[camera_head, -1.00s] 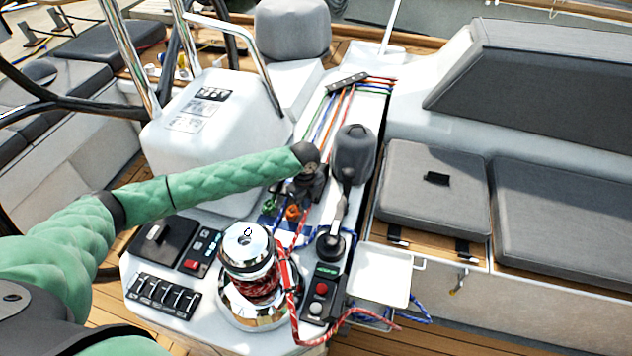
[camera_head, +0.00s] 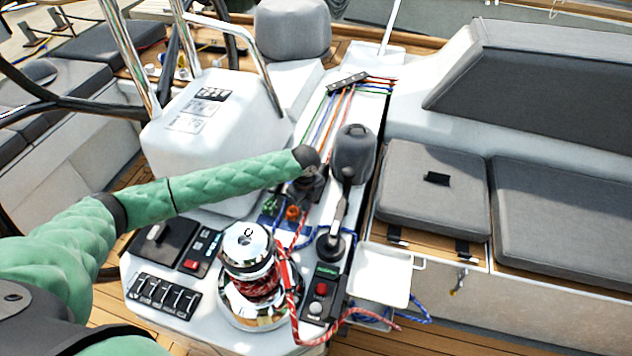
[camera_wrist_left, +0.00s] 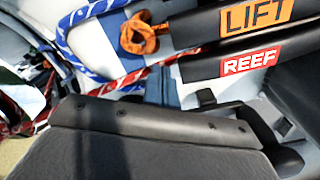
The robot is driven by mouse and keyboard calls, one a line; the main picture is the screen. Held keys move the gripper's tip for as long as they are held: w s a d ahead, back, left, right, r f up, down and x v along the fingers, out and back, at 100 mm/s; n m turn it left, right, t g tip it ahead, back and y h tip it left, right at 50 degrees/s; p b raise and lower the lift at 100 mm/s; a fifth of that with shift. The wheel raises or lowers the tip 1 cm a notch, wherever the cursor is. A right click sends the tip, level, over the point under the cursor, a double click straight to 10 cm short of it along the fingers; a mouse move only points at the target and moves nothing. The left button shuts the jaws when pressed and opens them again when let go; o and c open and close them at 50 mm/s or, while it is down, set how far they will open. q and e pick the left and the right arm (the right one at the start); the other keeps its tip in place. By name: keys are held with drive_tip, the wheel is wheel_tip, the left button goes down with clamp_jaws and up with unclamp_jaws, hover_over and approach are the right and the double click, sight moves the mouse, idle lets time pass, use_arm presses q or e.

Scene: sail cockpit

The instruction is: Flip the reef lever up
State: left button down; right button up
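The reef lever (camera_wrist_left: 250,62) is a black handle with a red REEF label, seen in the left wrist view. The black lift lever (camera_wrist_left: 257,18) with an orange LIFT label lies beside it. In the head view, the rope clutch area (camera_head: 318,190) is mostly hidden behind my left wrist. My left gripper (camera_head: 305,184) points down over it. In the left wrist view, its dark body fills the bottom, close beside the reef lever. I cannot tell whether it touches the lever or how far its fingers are apart. My right gripper is not in view.
A chrome winch (camera_head: 249,262) with red rope stands in front of the clutches. A black throttle lever (camera_head: 353,155) rises close to the right of my wrist. The white helm pod (camera_head: 208,130) stands behind my forearm. Grey cushions (camera_head: 435,185) lie to the right.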

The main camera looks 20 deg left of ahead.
use_arm(q)
drive_tip(key=shift+w, duration=0.2)
idle(0.3)
drive_tip(key=shift+w, duration=0.4)
drive_tip(key=shift+r, duration=0.1)
drive_tip(key=shift+w+r+p, duration=0.15)
drive_tip(key=shift+r+p, duration=0.25)
drive_tip(key=shift+r, duration=0.1)
drive_tip(key=shift+w+r+p, duration=0.15)
drive_tip(key=shift+r+p, duration=0.25)
drive_tip(key=shift+r, duration=0.1)
drive_tip(key=shift+w+r+p, duration=0.2)
drive_tip(key=shift+r+p, duration=0.2)
drive_tip(key=shift+r, duration=0.15)
drive_tip(key=shift+w+r+p, duration=0.15)
drive_tip(key=shift+r+p, duration=0.2)
drive_tip(key=shift+r, duration=0.2)
drive_tip(key=shift+w, duration=0.1)
